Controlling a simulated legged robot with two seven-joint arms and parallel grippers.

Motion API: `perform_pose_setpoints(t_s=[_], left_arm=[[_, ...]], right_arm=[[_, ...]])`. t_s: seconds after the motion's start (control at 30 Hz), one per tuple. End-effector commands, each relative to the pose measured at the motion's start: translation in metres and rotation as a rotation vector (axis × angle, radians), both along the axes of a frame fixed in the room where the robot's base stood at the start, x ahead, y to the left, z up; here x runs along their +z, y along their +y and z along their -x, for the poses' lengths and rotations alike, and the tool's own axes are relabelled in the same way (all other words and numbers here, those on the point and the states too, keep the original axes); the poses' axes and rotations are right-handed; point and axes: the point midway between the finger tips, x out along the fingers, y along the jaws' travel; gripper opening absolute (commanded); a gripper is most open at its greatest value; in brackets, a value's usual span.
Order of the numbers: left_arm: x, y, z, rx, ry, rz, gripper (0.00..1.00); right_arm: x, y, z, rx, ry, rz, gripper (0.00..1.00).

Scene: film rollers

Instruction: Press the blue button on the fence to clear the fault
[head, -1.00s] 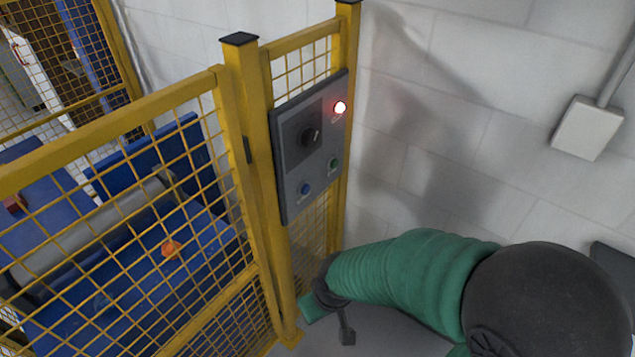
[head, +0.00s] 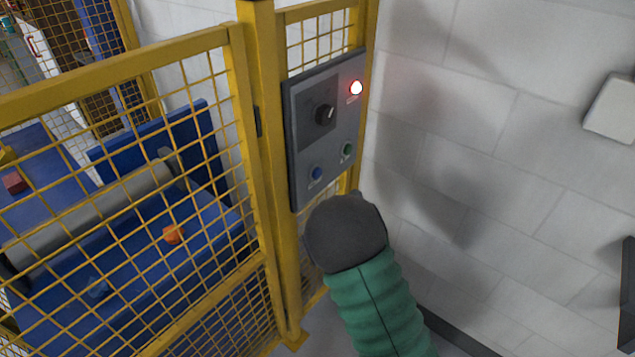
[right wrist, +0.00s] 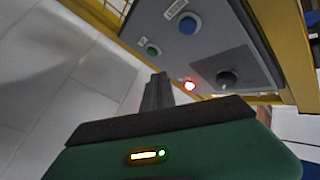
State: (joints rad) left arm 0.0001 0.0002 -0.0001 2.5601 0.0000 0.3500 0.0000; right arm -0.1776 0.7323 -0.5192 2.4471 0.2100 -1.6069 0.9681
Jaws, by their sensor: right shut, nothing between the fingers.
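The blue button (head: 316,173) is at the lower left of the grey control panel (head: 303,146) on the yellow fence. It also shows in the right wrist view (right wrist: 190,24), where the panel appears turned over. My right arm's dark end (head: 345,232) is just below the panel in the head view and hides most of the gripper. In the right wrist view my right gripper (right wrist: 156,88) is shut and empty, with its dark fingers pointing toward the panel. They appear apart from the blue button. My left gripper is not in view.
The panel also has a green button (head: 347,149), a black knob (head: 325,113) and a lit red lamp (head: 356,88). Yellow mesh fence (head: 262,200) stands left, with a blue conveyor and grey roller (head: 95,220) behind it. A white block wall (head: 470,150) is at right.

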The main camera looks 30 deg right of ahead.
Motion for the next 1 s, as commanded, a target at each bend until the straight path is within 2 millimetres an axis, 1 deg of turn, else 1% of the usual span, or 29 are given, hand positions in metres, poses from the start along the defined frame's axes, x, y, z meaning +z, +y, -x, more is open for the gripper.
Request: perform_pose_setpoints(t_s=[0.1, 0.3, 0.43, 0.57, 0.83, 0.9, 1.0], left_arm=[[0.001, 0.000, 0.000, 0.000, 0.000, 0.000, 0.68], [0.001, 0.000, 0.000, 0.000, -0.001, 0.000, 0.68], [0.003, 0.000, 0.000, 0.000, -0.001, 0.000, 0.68], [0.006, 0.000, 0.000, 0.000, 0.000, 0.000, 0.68], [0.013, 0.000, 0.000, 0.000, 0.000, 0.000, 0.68], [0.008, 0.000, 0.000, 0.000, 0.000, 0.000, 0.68], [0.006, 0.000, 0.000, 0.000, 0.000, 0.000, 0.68]], right_arm=[[0.004, 0.000, 0.000, 0.004, -0.016, 0.003, 0.00], [0.003, 0.001, -0.001, 0.004, -0.014, 0.002, 0.00], [0.004, 0.003, -0.006, 0.006, -0.014, 0.003, 0.00], [0.005, 0.010, -0.021, 0.008, -0.014, 0.004, 0.00], [0.004, 0.025, -0.058, 0.007, -0.015, 0.003, 0.00], [0.002, 0.028, -0.066, 0.006, -0.015, 0.003, 0.00], [0.002, 0.032, -0.075, 0.005, -0.015, 0.002, 0.00]])
